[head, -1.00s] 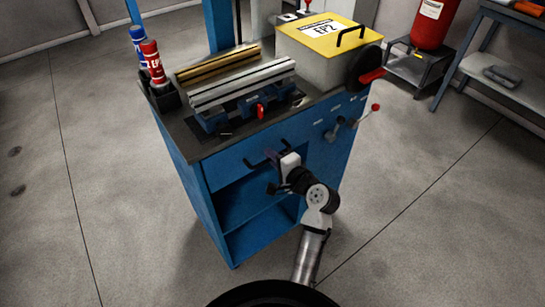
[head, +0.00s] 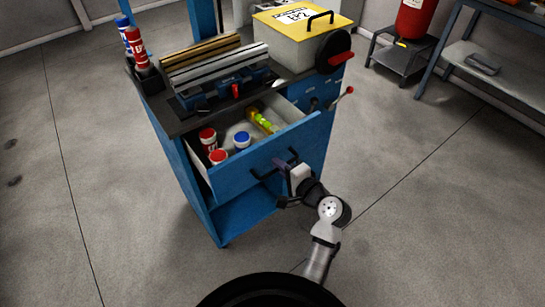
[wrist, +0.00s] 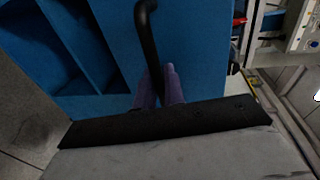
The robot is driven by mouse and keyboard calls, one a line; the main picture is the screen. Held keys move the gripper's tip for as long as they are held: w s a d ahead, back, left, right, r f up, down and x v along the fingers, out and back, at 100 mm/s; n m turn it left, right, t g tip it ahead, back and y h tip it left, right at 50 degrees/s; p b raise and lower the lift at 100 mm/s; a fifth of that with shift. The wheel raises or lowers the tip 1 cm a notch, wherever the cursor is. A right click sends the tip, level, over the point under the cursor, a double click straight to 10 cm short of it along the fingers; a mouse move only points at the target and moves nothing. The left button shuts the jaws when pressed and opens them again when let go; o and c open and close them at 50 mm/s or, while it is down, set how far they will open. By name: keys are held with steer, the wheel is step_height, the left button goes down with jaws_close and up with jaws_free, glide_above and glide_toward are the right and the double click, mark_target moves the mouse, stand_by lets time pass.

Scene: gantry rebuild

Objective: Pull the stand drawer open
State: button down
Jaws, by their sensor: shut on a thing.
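The blue stand (head: 195,185) has its drawer (head: 240,174) pulled out toward me. The drawer's black bar handle (head: 264,175) sits on its blue front. My gripper (head: 286,165) is at the right part of the handle. In the wrist view, the two purple fingers of my gripper (wrist: 160,88) are shut on the black handle (wrist: 147,35), one finger on each side of it. Inside the drawer are red and white cans (head: 208,138), a blue-topped can (head: 242,139) and a yellow level-like tool (head: 262,121).
On the stand top are a vise with metal bars (head: 215,70), a yellow-lidded box (head: 300,40) and red and blue bottles (head: 136,42) at the left corner. Levers (head: 342,97) stick out on the right side. The floor around the stand is open.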

steer(key=f+v, duration=0.2)
steer(key=v, duration=0.7)
steer(key=shift+s+d+p, duration=0.15)
steer(key=shift+s+p, duration=0.05)
steer(key=shift+p, duration=0.2)
steer(key=c, duration=1.6)
jaws_free()
steer(key=b+v, duration=0.2)
steer(key=v, duration=1.2)
